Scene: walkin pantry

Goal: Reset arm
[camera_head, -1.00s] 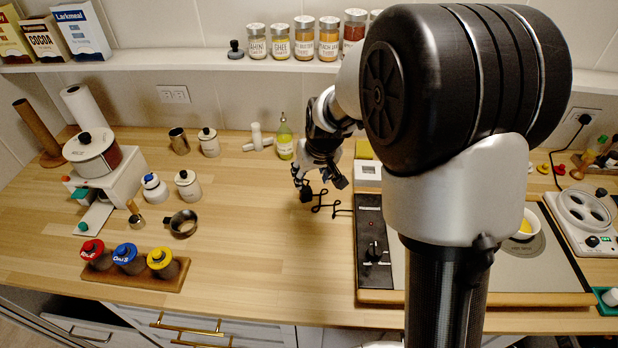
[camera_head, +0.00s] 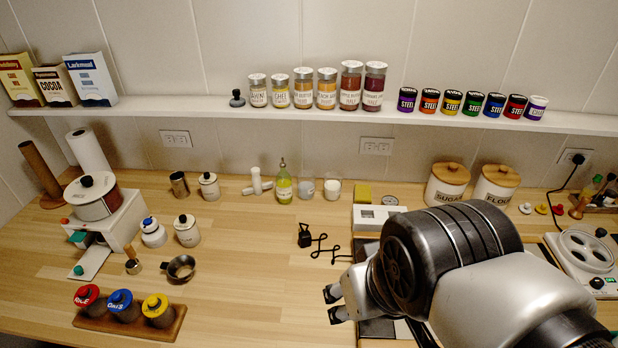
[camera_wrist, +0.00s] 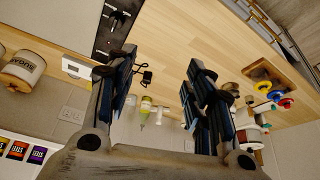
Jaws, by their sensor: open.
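My gripper (camera_head: 334,303) shows at the left end of my arm in the head view, low over the front middle of the counter. In the wrist view my gripper (camera_wrist: 160,90) has its two fingers spread well apart with nothing between them. A black cube with a squiggly black wire (camera_head: 318,242) lies on the wooden counter beyond the gripper, apart from it. The same black wire piece shows in the wrist view (camera_wrist: 145,76) beside the left finger. My arm hides much of the stove area on the right.
A shelf (camera_head: 330,118) with jars, small cans and boxes runs along the wall. A rack of red, blue and yellow lidded jars (camera_head: 128,313) stands front left. Sugar (camera_head: 446,185) and flour (camera_head: 495,186) canisters stand back right. The counter's middle (camera_head: 250,280) is clear.

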